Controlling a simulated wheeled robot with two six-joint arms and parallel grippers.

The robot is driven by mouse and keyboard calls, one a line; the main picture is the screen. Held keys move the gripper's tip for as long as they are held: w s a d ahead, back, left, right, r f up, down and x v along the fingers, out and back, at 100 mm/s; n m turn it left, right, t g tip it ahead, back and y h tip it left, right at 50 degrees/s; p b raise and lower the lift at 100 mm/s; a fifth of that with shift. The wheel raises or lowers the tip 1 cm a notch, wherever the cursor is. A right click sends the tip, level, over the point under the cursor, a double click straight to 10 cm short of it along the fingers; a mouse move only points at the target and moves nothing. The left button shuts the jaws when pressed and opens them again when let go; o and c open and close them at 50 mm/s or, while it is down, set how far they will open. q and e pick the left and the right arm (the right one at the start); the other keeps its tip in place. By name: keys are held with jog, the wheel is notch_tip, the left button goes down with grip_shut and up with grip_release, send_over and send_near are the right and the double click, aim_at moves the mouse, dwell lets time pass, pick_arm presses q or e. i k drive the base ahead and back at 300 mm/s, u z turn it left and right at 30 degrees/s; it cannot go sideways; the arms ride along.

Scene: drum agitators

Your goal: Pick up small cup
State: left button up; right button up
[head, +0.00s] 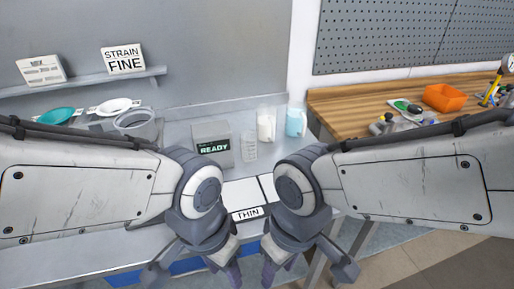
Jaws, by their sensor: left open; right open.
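A small clear cup (250,150) stands upright on the grey bench, just right of the box reading READY. Behind it stand a white-filled jug (266,126) and a light-blue jug (296,122). My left gripper (229,268) and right gripper (273,268) are both open, low in the middle of the head view, side by side and pointing down. Both are nearer to me than the cup and apart from it. Their fingertips are partly cut off or hidden by my wrists.
The READY box (213,146) stands close left of the cup. A white panel with a THIN label (247,213) lies in front of it. A grey pot (137,124) and strainers (56,116) are at left. A wooden bench (360,105) with an orange bin (444,97) is at right.

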aim_at(249, 146)
jog(key=z, duration=2.25)
jog(key=i, duration=1)
jog(key=u, duration=3.85)
jog(key=i, duration=0.5)
jog(key=z, duration=0.1)
